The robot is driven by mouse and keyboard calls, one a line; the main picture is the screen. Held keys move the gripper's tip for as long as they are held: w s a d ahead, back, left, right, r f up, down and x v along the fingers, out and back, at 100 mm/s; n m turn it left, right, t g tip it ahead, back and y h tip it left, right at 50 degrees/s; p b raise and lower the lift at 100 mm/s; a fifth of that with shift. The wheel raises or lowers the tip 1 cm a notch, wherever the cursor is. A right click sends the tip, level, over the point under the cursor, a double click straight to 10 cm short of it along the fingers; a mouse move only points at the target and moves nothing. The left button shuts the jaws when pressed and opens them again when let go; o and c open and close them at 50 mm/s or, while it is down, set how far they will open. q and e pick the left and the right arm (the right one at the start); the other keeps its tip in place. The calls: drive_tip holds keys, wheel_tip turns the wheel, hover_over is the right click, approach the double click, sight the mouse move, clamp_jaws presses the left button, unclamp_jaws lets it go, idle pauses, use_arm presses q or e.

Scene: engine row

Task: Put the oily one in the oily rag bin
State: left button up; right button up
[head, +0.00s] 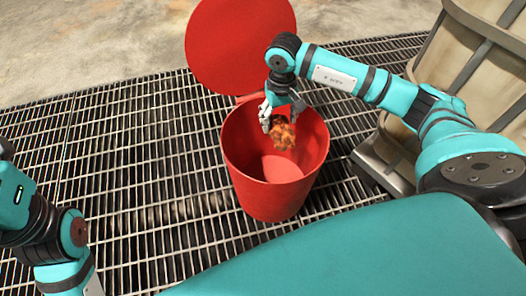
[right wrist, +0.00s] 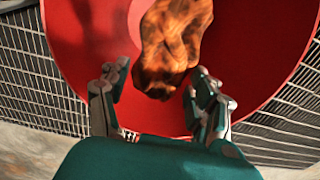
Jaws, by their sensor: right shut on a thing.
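The oily rag (head: 283,133) is a crumpled orange-brown cloth with dark stains. My right gripper (head: 277,114) is shut on it and holds it over the open mouth of the red bin (head: 265,200), near the back right of the rim. In the right wrist view the rag (right wrist: 172,45) hangs beyond the fingertips (right wrist: 158,78), with the red inside of the bin (right wrist: 100,35) behind it. The round red lid (head: 238,45) stands raised at the back of the bin. The bin looks empty where its inside shows. My left gripper is out of view.
The bin stands on a dark metal grating (head: 120,160). A large beige container (head: 470,70) in a grey frame stands at the right, close to my right arm. Bare concrete floor (head: 90,45) lies behind. The grating left of the bin is clear.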

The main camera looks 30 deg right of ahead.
drive_tip(key=o, duration=1.2)
drive_tip(key=shift+o, duration=0.2)
wheel_tip(320, 180, up, 12)
drive_tip(key=shift+s+f, duration=0.1)
